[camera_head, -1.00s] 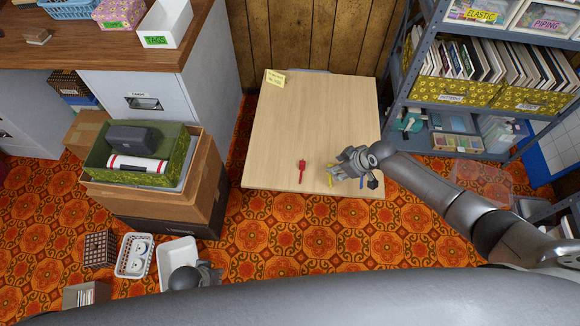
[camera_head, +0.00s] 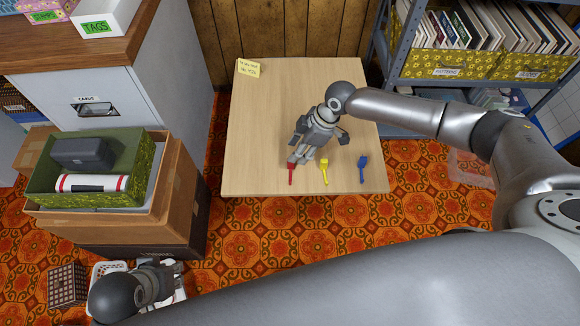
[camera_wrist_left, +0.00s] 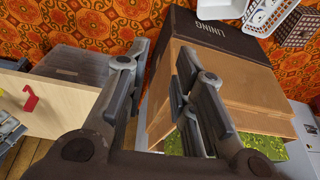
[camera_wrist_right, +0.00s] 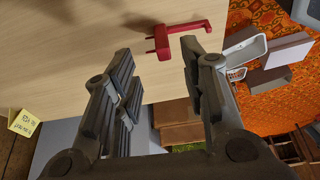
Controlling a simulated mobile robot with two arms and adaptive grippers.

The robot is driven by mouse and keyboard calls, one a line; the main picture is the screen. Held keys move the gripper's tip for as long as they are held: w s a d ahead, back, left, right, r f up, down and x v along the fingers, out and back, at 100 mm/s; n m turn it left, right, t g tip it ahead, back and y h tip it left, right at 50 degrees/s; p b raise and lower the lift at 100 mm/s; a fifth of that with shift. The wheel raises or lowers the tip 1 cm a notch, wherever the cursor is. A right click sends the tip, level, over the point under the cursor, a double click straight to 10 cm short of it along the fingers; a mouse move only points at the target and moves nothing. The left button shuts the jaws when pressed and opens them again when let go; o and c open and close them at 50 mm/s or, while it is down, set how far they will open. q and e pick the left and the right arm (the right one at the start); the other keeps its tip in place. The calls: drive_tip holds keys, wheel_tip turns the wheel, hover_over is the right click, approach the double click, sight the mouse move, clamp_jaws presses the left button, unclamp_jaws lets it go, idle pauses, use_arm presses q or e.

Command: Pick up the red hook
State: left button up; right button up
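The red hook (camera_head: 290,177) lies on the light wooden table near its front edge, partly hidden by my right gripper. My right gripper (camera_head: 297,160) is over the table, at the far end of the hook. In the right wrist view, the red hook (camera_wrist_right: 165,41) shows its block end in the gap beyond the open, empty fingers (camera_wrist_right: 156,50), with its shaft reaching right. My left gripper (camera_head: 168,275) is low at the front left, off the table. The left wrist view shows its fingers (camera_wrist_left: 160,55) open and empty, with the red hook (camera_wrist_left: 30,98) far off to the left.
A yellow hook (camera_head: 324,170) and a blue hook (camera_head: 362,168) lie right of the red one. A yellow note (camera_head: 249,68) is at the table's far left corner. Cardboard boxes (camera_head: 185,185) stand left of the table, and a metal shelf (camera_head: 385,45) stands right.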

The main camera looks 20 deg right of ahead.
sight(291, 170)
drive_tip(key=shift+b+x, duration=0.95)
drive_tip(key=shift+x, duration=2.2)
drive_tip(key=shift+s, duration=0.25)
drive_tip(key=c, duration=0.8)
